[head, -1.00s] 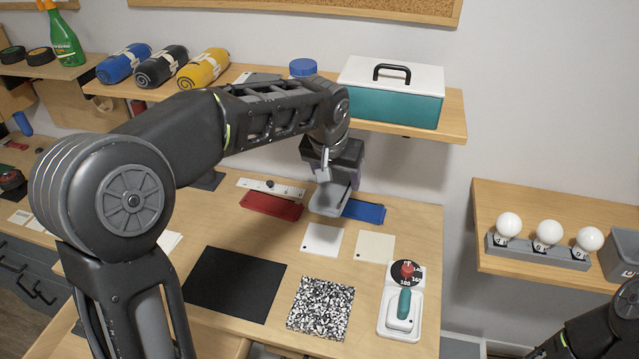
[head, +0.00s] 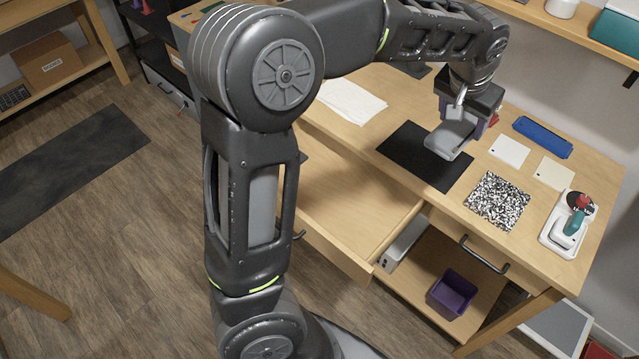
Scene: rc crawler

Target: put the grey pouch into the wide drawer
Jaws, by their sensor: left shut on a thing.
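My left gripper (head: 464,112) is shut on the grey pouch (head: 450,141) and holds it above the black mat (head: 406,157), near the mat's right side. The pouch hangs below the jaws, and the fingertips are partly hidden. The wide drawer (head: 350,196) is pulled out below the table's front edge, to the left of and lower than the pouch. Its visible wooden floor is bare, and my left arm hides its left part. My right gripper is out of view.
White papers (head: 350,100) lie left of the mat. A shut drawer with a dark handle (head: 484,254) sits above a purple bin (head: 451,294).

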